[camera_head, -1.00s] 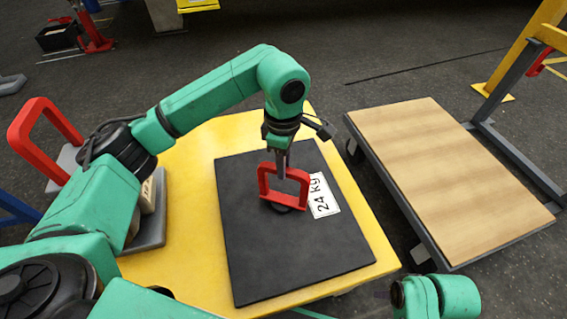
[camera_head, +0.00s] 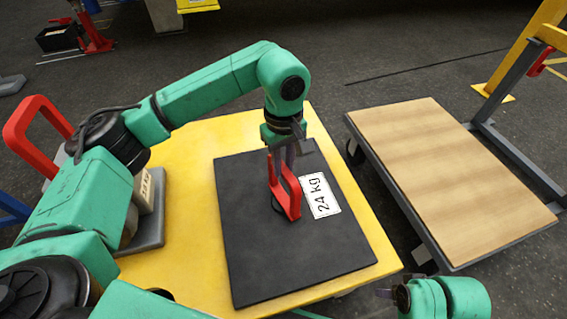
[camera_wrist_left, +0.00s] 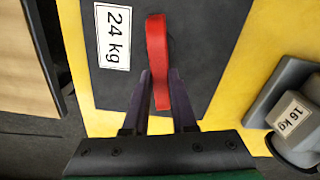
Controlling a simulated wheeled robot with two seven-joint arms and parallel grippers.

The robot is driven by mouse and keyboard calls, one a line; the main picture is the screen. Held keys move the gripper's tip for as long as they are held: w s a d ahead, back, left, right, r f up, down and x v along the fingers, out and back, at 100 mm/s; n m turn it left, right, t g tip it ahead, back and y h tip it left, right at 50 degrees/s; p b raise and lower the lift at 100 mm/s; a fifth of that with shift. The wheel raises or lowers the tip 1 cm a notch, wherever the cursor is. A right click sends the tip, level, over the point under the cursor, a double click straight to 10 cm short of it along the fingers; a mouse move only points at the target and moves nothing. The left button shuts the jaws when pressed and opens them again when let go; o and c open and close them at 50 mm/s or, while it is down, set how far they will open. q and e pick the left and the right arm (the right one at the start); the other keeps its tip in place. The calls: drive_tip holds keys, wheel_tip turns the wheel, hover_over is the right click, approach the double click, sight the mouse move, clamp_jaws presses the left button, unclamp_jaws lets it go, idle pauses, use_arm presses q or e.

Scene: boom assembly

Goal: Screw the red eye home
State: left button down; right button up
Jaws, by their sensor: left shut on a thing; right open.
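The red eye (camera_head: 284,194) is an upright squared loop on the black 24 kg plate (camera_head: 262,262). It stands on a dark round base near the plate's middle, beside the white label. My left gripper (camera_head: 282,168) comes down from above and is shut on the eye's top bar. In the left wrist view the eye (camera_wrist_left: 157,40) shows as a red bar between the two fingers (camera_wrist_left: 160,84). The eye's threaded part is hidden. My right gripper (camera_head: 388,294) is at the lower right edge, open, small in view and away from the plate.
The plate lies on a yellow table (camera_head: 190,270). A grey 16 kg weight (camera_wrist_left: 278,82) sits at the table's left side, partly behind my left arm. Another red handle (camera_head: 22,135) stands at far left. A wood-topped cart (camera_head: 450,180) stands at right.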

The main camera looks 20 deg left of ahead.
use_arm(q)
drive_tip(key=shift+m, duration=1.3)
use_arm(e)
drive_tip(key=shift+w+a+f, duration=0.15)
drive_tip(key=shift+a+f, duration=0.15)
drive_tip(key=shift+f, duration=0.25)
use_arm(q)
drive_tip(key=c, duration=0.7)
unclamp_jaws()
drive_tip(key=shift+r, duration=0.1)
use_arm(e)
drive_tip(key=shift+r, duration=0.1)
drive_tip(key=shift+w, duration=0.1)
